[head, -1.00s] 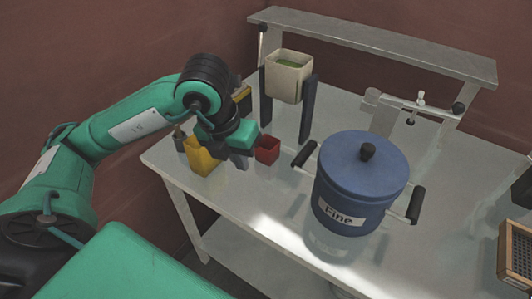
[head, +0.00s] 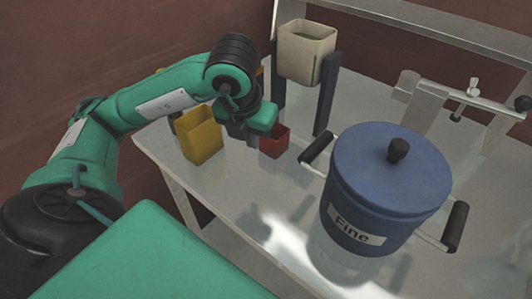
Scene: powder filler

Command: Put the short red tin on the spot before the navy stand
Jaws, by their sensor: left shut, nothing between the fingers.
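The short red tin (head: 274,146) is an open-topped square box standing upright on the metal table. It stands in front of and a little left of the navy stand (head: 326,95), whose two dark posts hold a cream hopper (head: 307,54). My left gripper (head: 251,138) is at the tin's left side, its fingers shut and empty. The green gripper body overlaps the tin's upper left edge in the picture. I cannot tell whether they touch. My right gripper is out of view.
A taller yellow tin (head: 201,138) stands close on the left of my left gripper. A large blue lidded pot (head: 385,190) labelled "Fine", with black side handles, stands to the right. A clamp-like metal fixture (head: 436,105) is behind it. The table's front left is bare.

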